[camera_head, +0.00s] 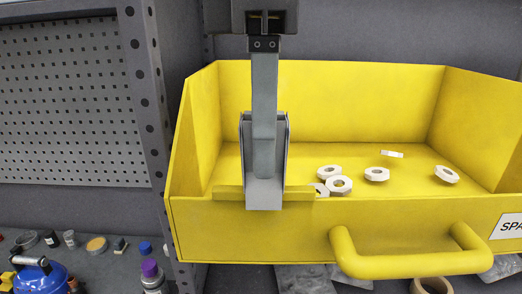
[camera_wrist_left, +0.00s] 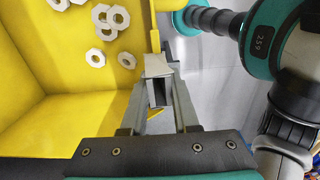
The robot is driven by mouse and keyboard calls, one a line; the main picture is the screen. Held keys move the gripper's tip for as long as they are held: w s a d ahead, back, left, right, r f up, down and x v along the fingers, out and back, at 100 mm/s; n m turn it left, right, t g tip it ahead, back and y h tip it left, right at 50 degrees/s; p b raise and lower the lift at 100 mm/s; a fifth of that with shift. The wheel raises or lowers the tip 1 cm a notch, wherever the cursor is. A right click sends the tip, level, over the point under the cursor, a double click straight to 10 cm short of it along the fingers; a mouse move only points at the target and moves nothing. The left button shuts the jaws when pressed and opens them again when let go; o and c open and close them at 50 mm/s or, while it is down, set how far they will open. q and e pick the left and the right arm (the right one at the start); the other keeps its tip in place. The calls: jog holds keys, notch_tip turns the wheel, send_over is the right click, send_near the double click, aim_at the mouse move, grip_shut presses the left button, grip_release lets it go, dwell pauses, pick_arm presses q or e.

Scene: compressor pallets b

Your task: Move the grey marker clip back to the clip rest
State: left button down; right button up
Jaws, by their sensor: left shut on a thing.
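My left gripper (camera_head: 264,165) reaches down from the top of the head view to the front wall of the yellow bin. It is shut on the grey marker clip (camera_head: 264,195), a folded grey piece at the front rim. In the left wrist view the clip (camera_wrist_left: 158,71) sits between the two fingers of my left gripper (camera_wrist_left: 163,84). A raised yellow bar (camera_head: 228,193) on the rim shows on both sides of the clip and looks like the clip rest. I cannot tell whether the clip bears on it. My right gripper is not in view.
A perforated grey panel (camera_head: 70,100) stands at left. Bottles and small containers (camera_head: 150,272) stand below it.

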aim_at(264, 188)
pick_arm(q)
jog(key=shift+r, duration=0.1)
jog(key=shift+w+r+p, duration=0.1)
jog(key=shift+r+p, duration=1.15)
jog(key=shift+p, duration=0.05)
jog(key=shift+w+r, duration=0.1)
jog(key=shift+r, duration=1.05)
